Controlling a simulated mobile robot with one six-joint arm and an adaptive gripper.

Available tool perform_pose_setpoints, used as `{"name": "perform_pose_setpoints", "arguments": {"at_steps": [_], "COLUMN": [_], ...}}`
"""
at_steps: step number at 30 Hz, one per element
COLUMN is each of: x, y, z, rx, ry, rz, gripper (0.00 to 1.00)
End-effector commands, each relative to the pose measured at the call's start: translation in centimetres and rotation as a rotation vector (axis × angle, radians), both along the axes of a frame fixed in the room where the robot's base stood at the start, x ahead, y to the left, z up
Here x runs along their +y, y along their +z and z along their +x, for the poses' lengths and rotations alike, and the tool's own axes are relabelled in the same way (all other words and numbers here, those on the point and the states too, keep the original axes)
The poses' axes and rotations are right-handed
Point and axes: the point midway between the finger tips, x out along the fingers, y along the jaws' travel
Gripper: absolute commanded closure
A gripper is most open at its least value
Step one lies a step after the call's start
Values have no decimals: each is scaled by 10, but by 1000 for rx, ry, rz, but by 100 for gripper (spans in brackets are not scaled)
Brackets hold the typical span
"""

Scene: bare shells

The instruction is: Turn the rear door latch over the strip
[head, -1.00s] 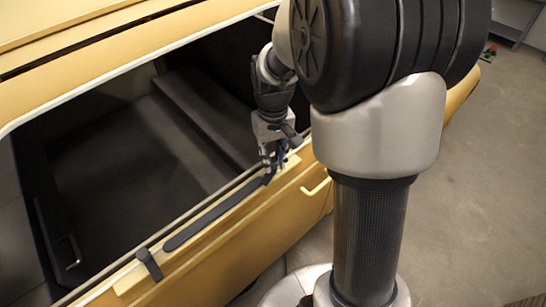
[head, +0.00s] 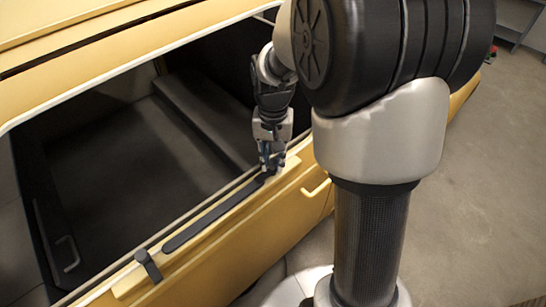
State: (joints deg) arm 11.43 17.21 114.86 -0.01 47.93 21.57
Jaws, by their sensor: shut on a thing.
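A long black strip (head: 213,217) lies along the yellow sill below the window opening. My gripper (head: 271,169) points down at the strip's right end, with its fingers shut on a small dark piece there. This seems to be a latch, but the fingers hide most of it, so its exact angle cannot be told. Another dark latch (head: 149,266) sits on the sill just beyond the strip's left end, apart from my gripper.
The yellow body shell (head: 215,268) has a pale-edged window opening above a dark, empty interior. A yellow door handle (head: 317,189) sticks out right of my gripper. My own arm hides part of the shell. Grey floor (head: 480,190) is open on the right.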

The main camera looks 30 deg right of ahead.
Motion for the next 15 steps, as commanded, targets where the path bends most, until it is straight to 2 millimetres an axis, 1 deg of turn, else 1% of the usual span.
{"name": "perform_pose_setpoints", "arguments": {"at_steps": [8, 9, 15], "x": [0, 0, 0], "y": [1, 0, 0], "z": [0, 0, 0], "rx": [-1, -1, -1], "ry": [-1, -1, 0], "rz": [0, 0, 0], "gripper": [100, 77, 64]}}
